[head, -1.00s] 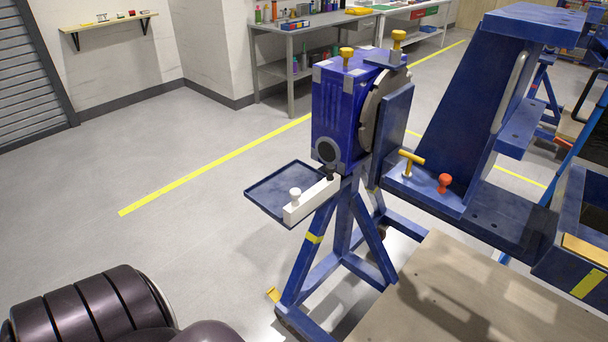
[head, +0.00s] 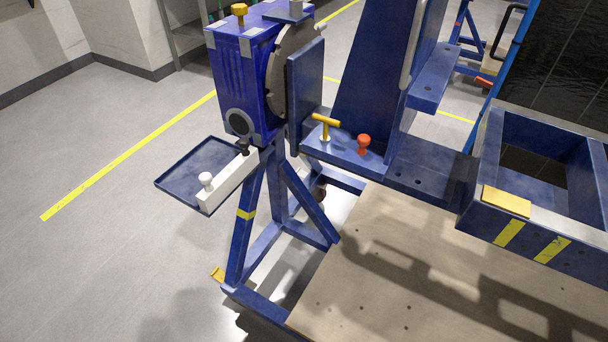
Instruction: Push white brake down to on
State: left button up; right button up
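Neither of my grippers shows in the head view, and nothing touches the brake.
A yellow T-handle (head: 325,124) and a red knob (head: 363,143) stand on the jig's blue ledge. A perforated wooden platform (head: 390,270) fills the lower right, with a blue open box frame (head: 540,215) beyond. Blue stand legs (head: 243,220) reach the floor. The floor at left is clear.

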aim_at(301, 173)
jog(key=j+u, duration=0.25)
jog(key=u, duration=0.25)
jog(key=i+j+u, duration=0.35)
jog(key=j, duration=0.25)
jog(key=i+j+u, duration=0.35)
jog(key=i+j, duration=0.15)
jog(key=i+j+u, duration=0.35)
jog(key=i+j+z, duration=0.15)
jog(key=i, duration=0.35)
jog(key=i+j+z, duration=0.15)
jog(key=i, duration=0.3)
jog(key=i+j+z, duration=0.1)
jog(key=i+j, duration=0.15)
jog(key=i, duration=0.25)
jog(key=i+l+z, duration=0.1)
jog(key=z, duration=0.3)
jog(key=i+z, duration=0.55)
jog(key=z, duration=0.3)
jog(key=i+j+z, duration=0.1)
jog(key=z, duration=0.35)
jog(key=i+j+z, duration=0.25)
jog(key=z, duration=0.15)
jog(key=i, duration=0.05)
